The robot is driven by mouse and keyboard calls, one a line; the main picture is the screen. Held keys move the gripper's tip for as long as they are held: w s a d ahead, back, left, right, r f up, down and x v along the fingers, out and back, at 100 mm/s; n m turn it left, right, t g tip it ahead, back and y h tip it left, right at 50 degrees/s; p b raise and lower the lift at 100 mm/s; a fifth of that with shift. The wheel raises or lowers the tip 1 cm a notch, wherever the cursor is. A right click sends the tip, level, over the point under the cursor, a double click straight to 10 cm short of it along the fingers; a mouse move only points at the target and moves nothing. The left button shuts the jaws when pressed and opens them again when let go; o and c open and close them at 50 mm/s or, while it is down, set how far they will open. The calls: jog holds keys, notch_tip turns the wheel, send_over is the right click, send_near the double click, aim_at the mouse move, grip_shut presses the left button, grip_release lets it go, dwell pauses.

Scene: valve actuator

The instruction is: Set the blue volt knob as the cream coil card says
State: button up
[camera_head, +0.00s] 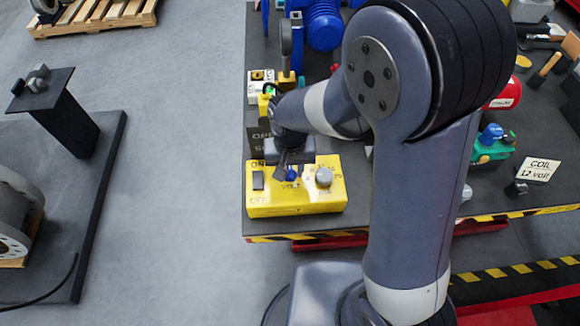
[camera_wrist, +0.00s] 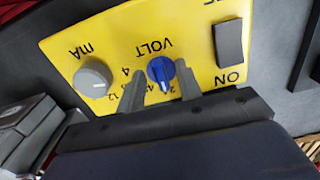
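The yellow box (camera_head: 300,202) bears the blue volt knob (camera_head: 291,175), a grey mA knob (camera_head: 323,177) and a dark switch (camera_head: 258,180). The cream coil card (camera_head: 537,169) at the right reads "COIL 12 volt". In the wrist view, the blue knob (camera_wrist: 160,70) sits between the two fingertips of my gripper (camera_wrist: 158,78), which are spread with gaps beside the knob. Its white mark points down in the picture, towards small numbers partly hidden by the fingers. The grey knob (camera_wrist: 93,79) is left of my gripper. In the head view, my gripper (camera_head: 287,165) is over the box.
The box stands at the front left corner of the dark table, whose edge has yellow-black stripes (camera_head: 270,238). A green block with a blue knob (camera_head: 491,140) stands near the card. A blue motor (camera_head: 322,25) and a lever post (camera_head: 286,50) stand behind.

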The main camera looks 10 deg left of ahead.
jog(key=shift+c, duration=0.5)
grip_shut()
jog(key=shift+f+n, duration=0.1)
jog(key=shift+n, duration=0.2)
jog(key=n+b, duration=0.2)
jog(key=n, duration=0.2)
jog(key=shift+w+d, duration=0.1)
jog(key=shift+d+n+b, duration=0.1)
jog(key=shift+n+b, duration=0.55)
jog(key=shift+n, duration=2.05)
jog(key=shift+w, duration=0.1)
jog(key=shift+o, duration=0.5)
grip_release()
